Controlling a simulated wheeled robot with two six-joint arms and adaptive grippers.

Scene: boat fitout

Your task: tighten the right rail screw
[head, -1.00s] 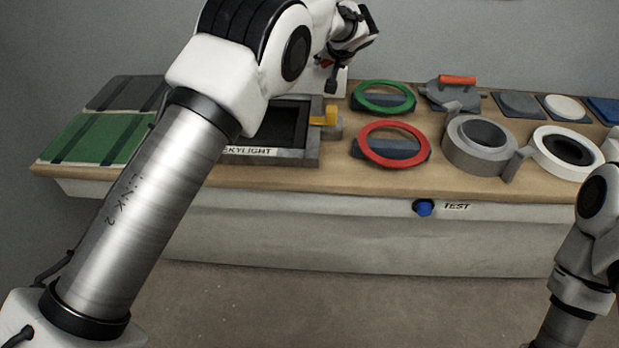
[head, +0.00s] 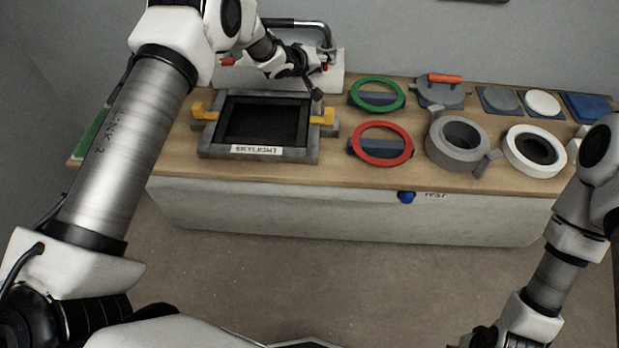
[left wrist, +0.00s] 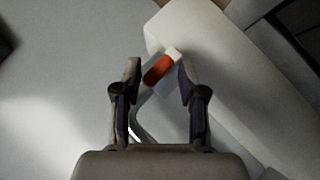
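The dark bent rail (head: 296,24) stands on a white block (head: 337,82) at the back of the bench. The right rail screw (head: 324,66) has a red part and sits at the rail's right end. My left gripper (head: 320,76) is close by it in the head view. In the left wrist view my left gripper (left wrist: 158,77) is open, with the red screw (left wrist: 157,70) showing between and beyond its fingertips. I cannot tell whether a finger touches it. A second red screw (head: 228,61) is at the rail's left end. My right gripper is out of view.
The grey skylight frame (head: 212,142) with yellow latches (head: 322,117) lies in front of the block. Green (head: 377,94) and red rings (head: 381,144), grey (head: 458,134) and white round fittings (head: 535,151) fill the bench's right side.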

